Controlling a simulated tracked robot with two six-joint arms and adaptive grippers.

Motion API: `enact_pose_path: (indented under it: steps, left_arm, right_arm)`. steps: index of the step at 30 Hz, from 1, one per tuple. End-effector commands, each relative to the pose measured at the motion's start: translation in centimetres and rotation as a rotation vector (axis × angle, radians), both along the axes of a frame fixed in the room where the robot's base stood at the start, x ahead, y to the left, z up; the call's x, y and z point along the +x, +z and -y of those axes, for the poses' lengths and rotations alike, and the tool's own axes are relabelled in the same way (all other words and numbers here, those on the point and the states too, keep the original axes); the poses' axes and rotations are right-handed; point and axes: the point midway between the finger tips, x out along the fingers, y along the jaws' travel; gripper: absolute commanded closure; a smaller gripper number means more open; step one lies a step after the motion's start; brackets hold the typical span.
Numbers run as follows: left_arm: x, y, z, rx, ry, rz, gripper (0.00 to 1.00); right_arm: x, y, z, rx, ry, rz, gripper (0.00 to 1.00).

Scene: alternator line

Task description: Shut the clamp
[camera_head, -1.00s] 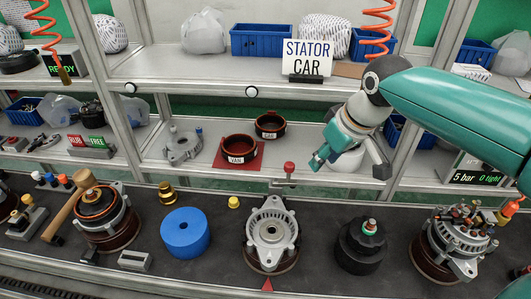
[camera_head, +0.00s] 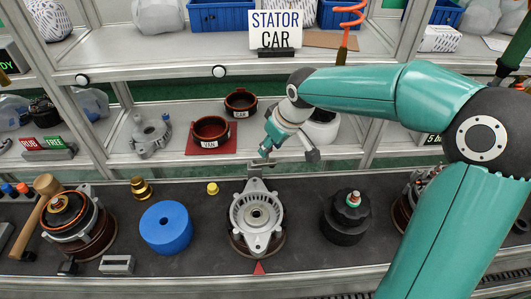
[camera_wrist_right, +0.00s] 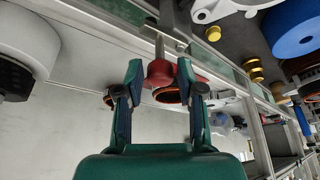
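The clamp (camera_head: 255,171) stands at the back edge of the dark bench, just behind the silver alternator housing (camera_head: 257,213). Its red handle (camera_wrist_right: 160,72) shows in the right wrist view, with a grey metal bar beyond it. My right gripper (camera_head: 268,150) is over the clamp and hides the handle in the head view. In the wrist view, the fingers of my right gripper (camera_wrist_right: 160,66) are apart, one on each side of the red handle; I cannot tell whether they touch it. My left gripper is not in view.

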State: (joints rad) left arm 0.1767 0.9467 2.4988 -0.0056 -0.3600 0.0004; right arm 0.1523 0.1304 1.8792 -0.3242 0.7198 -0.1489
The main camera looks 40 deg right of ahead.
Motion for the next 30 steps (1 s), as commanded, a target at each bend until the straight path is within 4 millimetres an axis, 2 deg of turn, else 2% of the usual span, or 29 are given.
enact_pose_path:
  steps: [3,9,21,27,28,30]
  left_arm:
    - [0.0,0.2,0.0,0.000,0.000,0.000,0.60]
    - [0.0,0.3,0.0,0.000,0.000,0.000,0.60]
    - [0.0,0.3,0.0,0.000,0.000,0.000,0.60]
    - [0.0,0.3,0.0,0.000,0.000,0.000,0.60]
    - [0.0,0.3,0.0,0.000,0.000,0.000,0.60]
    - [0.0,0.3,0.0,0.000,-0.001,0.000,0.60]
  right_arm:
    - [0.8,-2.1,-0.1,0.000,0.000,-0.004,0.63]
    - [1.7,-4.1,-0.2,0.000,0.000,-0.001,0.63]
    - [2.0,-4.7,-0.3,0.000,0.001,0.001,0.63]
    - [2.0,-4.7,-0.3,0.000,0.001,0.001,0.96]
    - [2.0,-4.7,-0.2,-0.001,0.001,0.001,1.00]
    - [1.9,-4.7,-0.6,-0.001,0.001,0.002,1.00]
